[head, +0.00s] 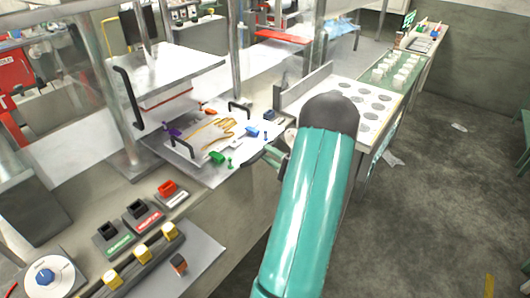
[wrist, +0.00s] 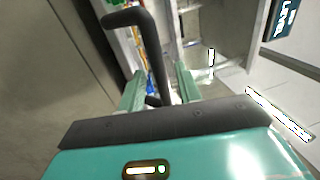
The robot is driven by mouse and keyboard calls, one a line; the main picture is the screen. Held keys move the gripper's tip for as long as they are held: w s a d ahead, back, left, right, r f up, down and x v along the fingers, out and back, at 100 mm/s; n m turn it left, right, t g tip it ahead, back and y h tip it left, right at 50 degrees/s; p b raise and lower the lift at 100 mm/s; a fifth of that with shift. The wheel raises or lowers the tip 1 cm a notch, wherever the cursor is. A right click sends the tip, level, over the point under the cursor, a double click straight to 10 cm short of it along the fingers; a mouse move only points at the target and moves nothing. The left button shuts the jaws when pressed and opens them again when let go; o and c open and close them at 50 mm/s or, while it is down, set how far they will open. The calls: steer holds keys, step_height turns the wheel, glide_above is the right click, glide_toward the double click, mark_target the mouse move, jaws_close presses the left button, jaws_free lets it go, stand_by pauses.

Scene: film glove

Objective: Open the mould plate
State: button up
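The mould plate (head: 188,160) is a pale flat plate on the bench, with a tan glove shape (head: 215,135) and coloured clips on it. My gripper (head: 264,155) is at the plate's right side, partly hidden behind my teal arm. In the wrist view my gripper (wrist: 160,88) has its two green fingers apart. A bent black handle (wrist: 146,38) reaches down between them, with gaps showing on both sides. I cannot tell which handle it is. Handle contact is not clear.
A raised white press plate (head: 165,70) with a black handle (head: 128,97) hangs at the left between metal posts. A control panel with a blue dial (head: 50,277) is in front. A tray with round holes (head: 350,100) stands to the right. The floor (head: 460,180) is mostly clear.

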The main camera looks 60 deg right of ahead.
steer(key=v, duration=1.1)
steer(key=shift+s, duration=0.2)
steer(key=shift+f, duration=0.1)
